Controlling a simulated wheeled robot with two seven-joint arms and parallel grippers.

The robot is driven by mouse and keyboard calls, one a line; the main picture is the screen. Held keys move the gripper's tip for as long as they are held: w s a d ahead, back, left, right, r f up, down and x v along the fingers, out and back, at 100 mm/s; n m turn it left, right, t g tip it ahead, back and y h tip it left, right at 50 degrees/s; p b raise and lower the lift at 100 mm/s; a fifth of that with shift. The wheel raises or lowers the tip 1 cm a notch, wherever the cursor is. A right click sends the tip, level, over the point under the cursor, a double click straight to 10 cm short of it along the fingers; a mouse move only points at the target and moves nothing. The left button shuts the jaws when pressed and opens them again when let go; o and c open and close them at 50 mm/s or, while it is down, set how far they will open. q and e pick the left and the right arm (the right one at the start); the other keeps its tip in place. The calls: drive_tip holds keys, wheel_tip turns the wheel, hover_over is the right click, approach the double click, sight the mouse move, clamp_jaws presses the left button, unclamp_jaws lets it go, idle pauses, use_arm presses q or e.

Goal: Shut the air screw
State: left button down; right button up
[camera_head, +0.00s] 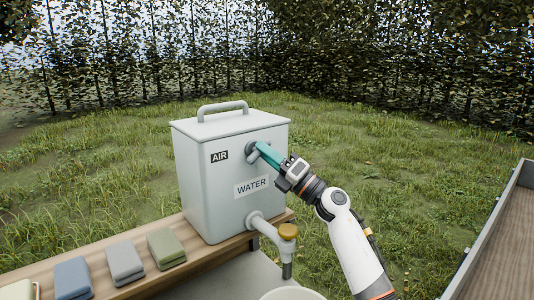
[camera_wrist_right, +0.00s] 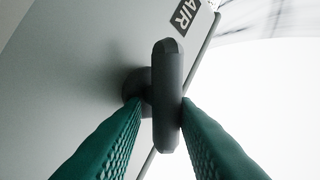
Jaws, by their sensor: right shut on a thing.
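The air screw (camera_wrist_right: 167,95) is a dark grey wing handle on a round base on the front of the grey water tank (camera_head: 205,175), near the AIR label (camera_head: 220,156). In the head view the screw (camera_head: 251,148) is partly hidden by my right gripper (camera_head: 262,152). In the right wrist view the green fingers (camera_wrist_right: 162,112) are on both sides of the handle, shut on it. The handle stands about upright in that view. My left gripper is not in view.
The tank stands on a wooden bench (camera_head: 200,252) with folded cloths (camera_head: 125,261) to its left. A wooden-sided cart (camera_head: 500,245) is at the right.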

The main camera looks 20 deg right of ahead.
drive_tip(key=m+t+h, duration=0.1)
drive_tip(key=m+h, duration=0.1)
drive_tip(key=m, duration=0.1)
drive_tip(key=m+t+h+p, duration=0.1)
drive_tip(key=m+t+h, duration=0.1)
drive_tip(key=m, duration=0.2)
drive_tip(key=m+t+h+p, duration=0.1)
drive_tip(key=m+t+h, duration=0.1)
drive_tip(key=m, duration=0.2)
drive_tip(key=shift+s+a+f+h, duration=0.1)
drive_tip(key=shift+a+f+h, duration=0.1)
drive_tip(key=shift+f+h, duration=0.15)
drive_tip(key=shift+m+h, duration=0.25)
drive_tip(key=shift+m, duration=0.25)
drive_tip(key=o, duration=0.7)
drive_tip(key=shift+f, duration=0.1)
drive_tip(key=s+d+f+b, duration=0.1)
drive_tip(key=s, duration=0.4)
drive_tip(key=s+d+b, duration=0.1)
drive_tip(key=s+d, duration=0.1)
drive_tip(key=s, duration=0.3)
drive_tip(key=s+d+f+b, duration=0.1)
drive_tip(key=s+d+b, duration=0.1)
drive_tip(key=s, duration=0.3)
drive_tip(key=shift+s+d+f, duration=0.15)
drive_tip(key=shift+d+f, duration=0.05)
drive_tip(key=shift+f, duration=0.1)
drive_tip(key=shift+f, duration=0.1)
